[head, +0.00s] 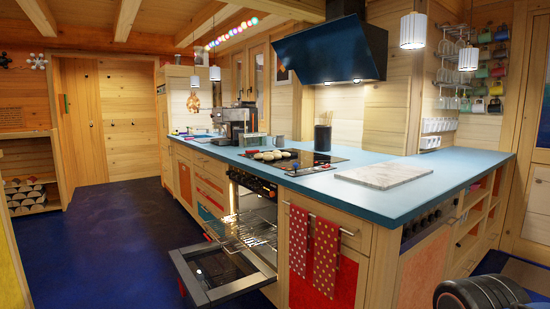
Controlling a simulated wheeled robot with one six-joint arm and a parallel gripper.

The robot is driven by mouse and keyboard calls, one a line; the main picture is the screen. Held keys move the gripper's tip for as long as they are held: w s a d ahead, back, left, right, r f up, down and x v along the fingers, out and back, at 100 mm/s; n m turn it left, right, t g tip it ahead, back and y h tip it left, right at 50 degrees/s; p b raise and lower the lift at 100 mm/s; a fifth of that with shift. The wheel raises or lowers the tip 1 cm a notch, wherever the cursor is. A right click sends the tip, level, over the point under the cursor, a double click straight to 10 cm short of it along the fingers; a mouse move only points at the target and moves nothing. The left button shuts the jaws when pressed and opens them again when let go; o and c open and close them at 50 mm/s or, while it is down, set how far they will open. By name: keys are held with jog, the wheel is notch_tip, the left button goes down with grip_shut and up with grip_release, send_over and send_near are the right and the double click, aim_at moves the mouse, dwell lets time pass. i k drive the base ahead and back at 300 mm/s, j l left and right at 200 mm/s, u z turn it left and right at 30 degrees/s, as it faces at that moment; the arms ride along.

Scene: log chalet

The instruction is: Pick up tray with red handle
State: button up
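The blue counter (440,180) bears a marble board (383,174), a dark utensil holder (323,136) and a coffee machine (237,126). Dotted red towels (325,252) hang on the cabinet front. The lowered oven door juts into the clear blue floor (120,240).

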aim_at(269, 152)
jog(key=i+j, duration=0.25)
jog(key=i, duration=0.15)
jog(key=i+j+u, duration=0.1)
jog(key=i, duration=0.3)
jog(key=i+j, duration=0.3)
jog(key=i+j+u, duration=0.1)
jog(key=i, duration=0.4)
jog(key=j, duration=0.1)
